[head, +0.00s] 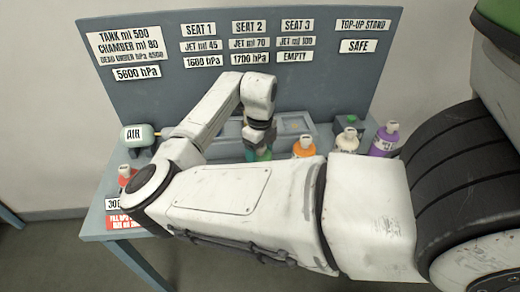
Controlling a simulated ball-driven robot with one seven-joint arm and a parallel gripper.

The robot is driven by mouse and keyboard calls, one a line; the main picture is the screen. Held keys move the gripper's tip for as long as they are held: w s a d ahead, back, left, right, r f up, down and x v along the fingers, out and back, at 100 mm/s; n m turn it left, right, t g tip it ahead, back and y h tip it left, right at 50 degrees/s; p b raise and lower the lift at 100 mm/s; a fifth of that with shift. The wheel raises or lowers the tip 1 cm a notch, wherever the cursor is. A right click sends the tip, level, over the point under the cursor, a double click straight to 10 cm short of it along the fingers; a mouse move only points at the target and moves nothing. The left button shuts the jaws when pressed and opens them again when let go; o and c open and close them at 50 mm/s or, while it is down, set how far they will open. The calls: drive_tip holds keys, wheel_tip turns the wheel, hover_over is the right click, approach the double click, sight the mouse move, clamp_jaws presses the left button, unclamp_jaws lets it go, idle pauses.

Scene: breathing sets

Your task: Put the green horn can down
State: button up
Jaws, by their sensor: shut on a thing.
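The green horn can (258,155) shows only as a small green patch under my gripper (259,140). My gripper points down and is shut on the can. My white forearm hides the can's lower part, so I cannot tell whether it touches the surface below. A long grey block (292,123) lies behind the gripper on the bench. The grey back panel (300,85) has signs for seats 1, 2 and 3 and a top-up stand. Seat 3 reads EMPTY, and the top-up stand reads SAFE.
An orange can (304,149), a cream can (348,141) and a purple can (384,141) stand to the right. A red can (124,176) and a green AIR tank (138,138) are at the left. My arm hides much of the bench front.

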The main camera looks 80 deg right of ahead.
drive_tip(key=shift+f, duration=0.15)
drive_tip(key=o, duration=1.6)
wheel_tip(320, 180, up, 12)
drive_tip(key=shift+r+b, duration=0.2)
drive_tip(key=shift+b, duration=0.9)
